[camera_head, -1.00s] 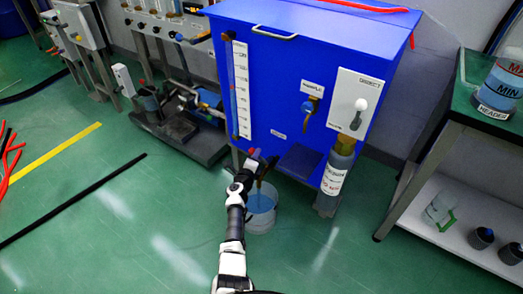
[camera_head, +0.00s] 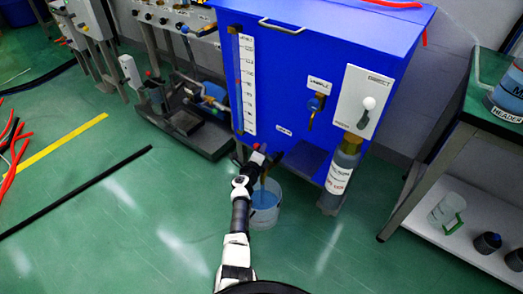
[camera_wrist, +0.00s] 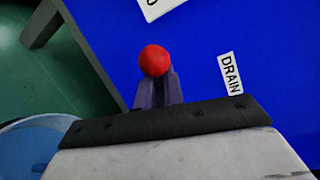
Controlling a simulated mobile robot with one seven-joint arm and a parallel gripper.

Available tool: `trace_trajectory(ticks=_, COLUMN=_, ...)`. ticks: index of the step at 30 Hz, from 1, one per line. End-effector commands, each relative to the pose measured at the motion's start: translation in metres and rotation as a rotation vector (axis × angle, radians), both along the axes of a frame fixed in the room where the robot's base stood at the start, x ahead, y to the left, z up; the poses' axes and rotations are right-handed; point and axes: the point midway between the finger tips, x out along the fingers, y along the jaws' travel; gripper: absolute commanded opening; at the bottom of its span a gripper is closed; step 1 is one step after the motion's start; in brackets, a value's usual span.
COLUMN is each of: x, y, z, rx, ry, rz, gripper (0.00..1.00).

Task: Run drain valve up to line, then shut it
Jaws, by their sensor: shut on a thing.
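The blue tank (camera_head: 310,50) stands in the middle of the head view. A white level scale (camera_head: 248,85) with a sight tube beside it runs down its front left. The DRAIN label (camera_wrist: 231,73) is on the tank's lower front. My gripper (camera_head: 259,153) is at the tank's lower edge. In the wrist view its fingers (camera_wrist: 157,90) are shut on the drain valve's handle, whose red knob (camera_wrist: 154,60) shows beyond them. The valve body is hidden.
A sample tap (camera_head: 316,108) and a DIRECT panel (camera_head: 362,100) with a white knob are to the right on the tank. A shelf bench (camera_head: 440,160) with containers stands far right. A pump on a base (camera_head: 205,100) is left. Green floor is open in front.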

Motion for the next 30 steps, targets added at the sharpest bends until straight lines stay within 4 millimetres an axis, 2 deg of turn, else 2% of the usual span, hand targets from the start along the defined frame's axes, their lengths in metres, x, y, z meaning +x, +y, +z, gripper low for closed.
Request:
trace_trajectory(ticks=6, x=0.003, y=0.006, z=0.004, rx=-0.049, ry=0.035, rz=0.009, gripper=0.00)
trace_trajectory(ticks=14, x=0.004, y=0.008, z=-0.007, rx=-0.193, ry=0.139, rz=0.013, gripper=0.00)
trace_trajectory(ticks=24, x=0.004, y=0.010, z=-0.010, rx=-0.212, ry=0.148, rz=0.018, gripper=0.00)
trace_trajectory(ticks=25, x=0.004, y=0.010, z=-0.010, rx=-0.212, ry=0.147, rz=0.019, gripper=0.14)
trace_trajectory(ticks=29, x=0.004, y=0.011, z=-0.009, rx=-0.212, ry=0.147, rz=0.019, gripper=0.31)
trace_trajectory(ticks=30, x=0.004, y=0.010, z=-0.009, rx=-0.211, ry=0.147, rz=0.018, gripper=0.31)
